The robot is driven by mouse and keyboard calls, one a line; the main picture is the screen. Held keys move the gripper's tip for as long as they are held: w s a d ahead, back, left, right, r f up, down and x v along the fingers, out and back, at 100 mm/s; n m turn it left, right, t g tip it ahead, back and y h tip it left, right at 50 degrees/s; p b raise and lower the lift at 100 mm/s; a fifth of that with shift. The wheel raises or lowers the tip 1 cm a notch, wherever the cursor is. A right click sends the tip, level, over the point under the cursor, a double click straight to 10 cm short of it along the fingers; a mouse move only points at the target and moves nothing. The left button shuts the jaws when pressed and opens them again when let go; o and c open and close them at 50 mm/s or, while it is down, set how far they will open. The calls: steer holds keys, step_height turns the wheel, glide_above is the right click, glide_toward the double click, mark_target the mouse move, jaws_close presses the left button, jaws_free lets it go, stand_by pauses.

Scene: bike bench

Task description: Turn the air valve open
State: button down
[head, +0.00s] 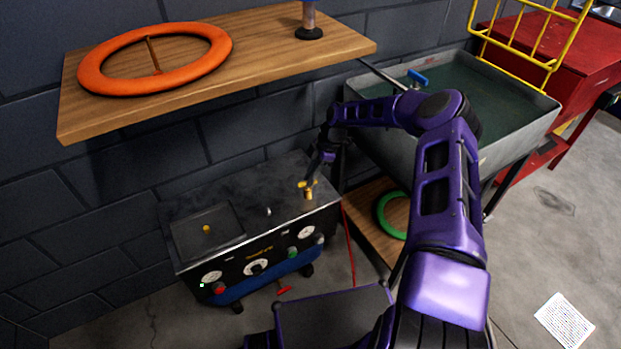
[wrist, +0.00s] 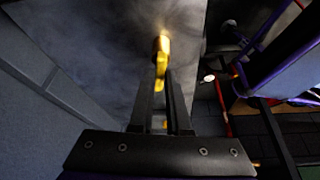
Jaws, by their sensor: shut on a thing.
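The air valve (head: 309,194) is a small yellow-brass fitting with a crossways handle. It stands on the right end of the dark compressor's top (head: 265,200). My gripper (head: 312,182) reaches down to it from above and is shut on the valve's handle. In the wrist view the two dark fingers (wrist: 162,84) close on the yellow handle (wrist: 161,62), one on each side. The fingers hide part of the valve, and I cannot tell how far it is turned.
A wooden shelf (head: 255,60) with an orange ring (head: 95,78) overhangs the compressor's back. A grey sink (head: 520,122) stands to the right, close under my arm. A lower board (head: 365,207) holds a green ring (head: 382,215).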

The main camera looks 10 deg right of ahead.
steer(key=shift+n+g, duration=0.3)
steer(key=shift+n, duration=0.6)
steer(key=c, duration=0.9)
jaws_free()
steer(key=shift+w, duration=0.1)
